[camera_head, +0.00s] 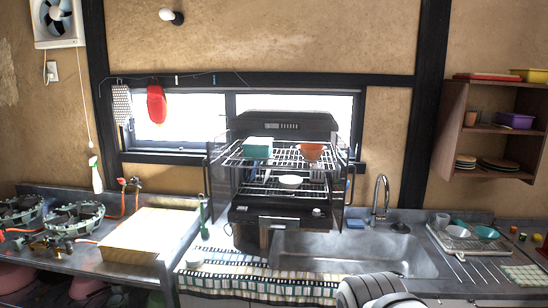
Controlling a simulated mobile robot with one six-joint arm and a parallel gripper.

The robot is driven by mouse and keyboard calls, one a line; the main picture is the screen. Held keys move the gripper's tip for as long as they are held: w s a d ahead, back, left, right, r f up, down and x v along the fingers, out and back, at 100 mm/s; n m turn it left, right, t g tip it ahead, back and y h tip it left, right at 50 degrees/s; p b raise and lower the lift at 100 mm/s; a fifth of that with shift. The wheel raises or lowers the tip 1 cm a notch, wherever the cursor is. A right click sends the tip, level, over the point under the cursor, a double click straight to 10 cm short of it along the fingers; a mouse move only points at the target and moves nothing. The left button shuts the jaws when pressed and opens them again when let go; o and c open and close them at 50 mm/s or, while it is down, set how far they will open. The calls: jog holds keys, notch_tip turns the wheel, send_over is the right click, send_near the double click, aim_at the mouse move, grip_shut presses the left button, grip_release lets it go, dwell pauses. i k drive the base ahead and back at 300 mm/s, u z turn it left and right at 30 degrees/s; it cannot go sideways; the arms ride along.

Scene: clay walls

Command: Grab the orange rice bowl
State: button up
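The orange rice bowl (311,151) sits on the upper wire shelf of a two-level dish rack (243,181). It is right of the middle of that shelf, in front of a dark appliance. A teal and white item (257,148) stands left of it on the same shelf. A white bowl (290,181) is on the shelf below. My gripper cannot be made out. A grey ribbed shape shows at the bottom edge, and I cannot tell what it is.
The sink (350,254) with its upright faucet (381,196) lies below and right of the rack. A striped cloth (262,284) covers the counter front. Stove burners (75,218) are at left. A draining tray (455,238) with bowls and a wall shelf (490,130) are at right.

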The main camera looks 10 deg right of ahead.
aim_at(313, 152)
jog(key=i, duration=1)
jog(key=u, duration=0.05)
